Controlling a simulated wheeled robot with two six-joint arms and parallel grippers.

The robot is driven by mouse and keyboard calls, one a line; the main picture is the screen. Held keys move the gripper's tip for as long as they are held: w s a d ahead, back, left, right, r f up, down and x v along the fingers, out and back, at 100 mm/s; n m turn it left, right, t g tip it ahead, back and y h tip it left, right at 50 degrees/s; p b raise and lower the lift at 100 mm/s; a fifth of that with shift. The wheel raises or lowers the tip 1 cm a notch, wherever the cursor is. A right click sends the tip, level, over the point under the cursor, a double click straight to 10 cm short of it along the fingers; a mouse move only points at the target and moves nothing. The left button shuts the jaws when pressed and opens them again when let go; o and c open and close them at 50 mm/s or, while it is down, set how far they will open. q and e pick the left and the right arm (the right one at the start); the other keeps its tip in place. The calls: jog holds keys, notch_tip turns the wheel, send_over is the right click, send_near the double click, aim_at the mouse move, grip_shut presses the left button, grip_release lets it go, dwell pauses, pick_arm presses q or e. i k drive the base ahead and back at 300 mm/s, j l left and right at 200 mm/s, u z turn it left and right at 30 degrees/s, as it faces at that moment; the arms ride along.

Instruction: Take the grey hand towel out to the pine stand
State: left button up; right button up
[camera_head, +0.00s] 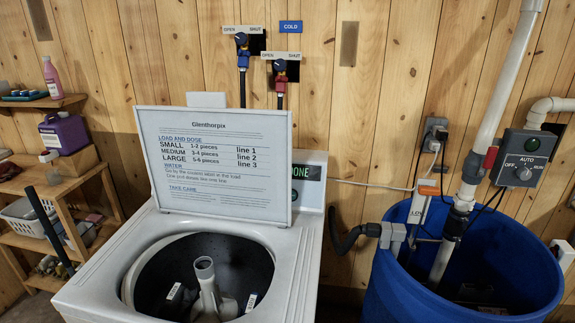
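I cannot make out a grey hand towel in this view. A white top-loading washer (102,282) stands in front of me with its lid (215,155) raised. Its dark drum (240,262) is open, with a pale agitator (207,285) in the middle. Two small white labels show low in the drum, and I cannot tell what they are on. The drum's near part is cut off by the frame's lower edge. A pine stand (68,186) with shelves is at the left, against the planked wall. Neither gripper is in view.
The pine stand holds a purple jug (65,134) and a white basket (22,216); a dark rod (50,230) slants before it. A pink bottle (51,78) is on a wall shelf. A blue barrel (395,292) with a pipe stands right of the washer.

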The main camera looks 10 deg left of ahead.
aim_at(180, 297)
jog(key=u, duration=1.15)
